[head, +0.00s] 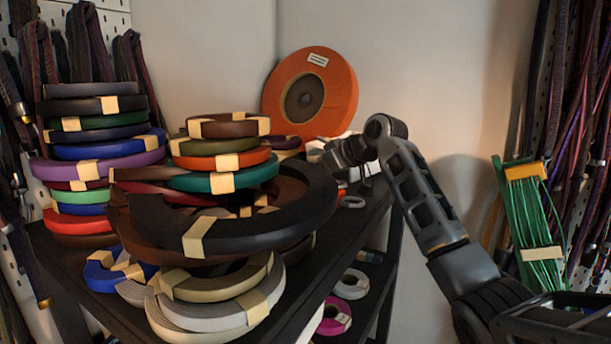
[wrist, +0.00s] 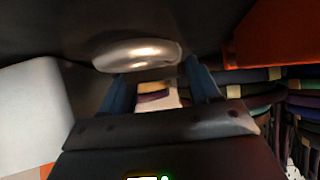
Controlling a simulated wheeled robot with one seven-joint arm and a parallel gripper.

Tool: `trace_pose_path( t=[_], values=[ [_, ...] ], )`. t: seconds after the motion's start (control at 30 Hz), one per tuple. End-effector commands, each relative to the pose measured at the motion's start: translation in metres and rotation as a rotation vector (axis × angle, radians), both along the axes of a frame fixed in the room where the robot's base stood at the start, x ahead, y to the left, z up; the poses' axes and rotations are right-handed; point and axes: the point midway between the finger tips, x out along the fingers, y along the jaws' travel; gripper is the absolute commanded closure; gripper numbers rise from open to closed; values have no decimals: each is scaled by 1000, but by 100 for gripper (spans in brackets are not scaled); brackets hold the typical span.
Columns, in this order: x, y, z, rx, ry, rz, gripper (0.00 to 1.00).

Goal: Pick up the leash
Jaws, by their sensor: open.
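Nothing stands out clearly as a single leash. Coiled straps (head: 225,168) in many colours, bound with tan tape, lie stacked on the black shelf. Dark braided straps (head: 85,40) hang at the left, and more braided cords (head: 590,120) hang at the right. My gripper (head: 345,152) is at the shelf's far end, right of the stacks and below the orange reel. In the wrist view its two blue fingers (wrist: 157,78) are apart. A shiny silver oval thing (wrist: 137,55) lies just beyond the fingertips. A small pale, purple-banded thing (wrist: 155,95) shows between the fingers; contact cannot be told.
A large orange reel (head: 312,92) leans on the back wall. A white block (wrist: 35,115) stands left of the fingers. The black shelf (head: 310,270) has rolls on a lower level. A green cord bundle (head: 535,225) hangs at the right. The grey wall between is bare.

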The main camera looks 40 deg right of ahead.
Motion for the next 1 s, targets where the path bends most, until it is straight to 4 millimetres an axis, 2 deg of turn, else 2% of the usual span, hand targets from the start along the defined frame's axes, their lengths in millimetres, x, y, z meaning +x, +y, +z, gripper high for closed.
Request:
trace_pose_path(
  t=[0.27,0.77,0.8,1.0],
  values=[
    [3,0,-2,0,-1,-1,39],
    [3,0,-1,-1,-2,0,85],
    [3,0,-1,-1,-2,0,90],
    [2,1,-1,-1,-2,0,91]
  ],
)
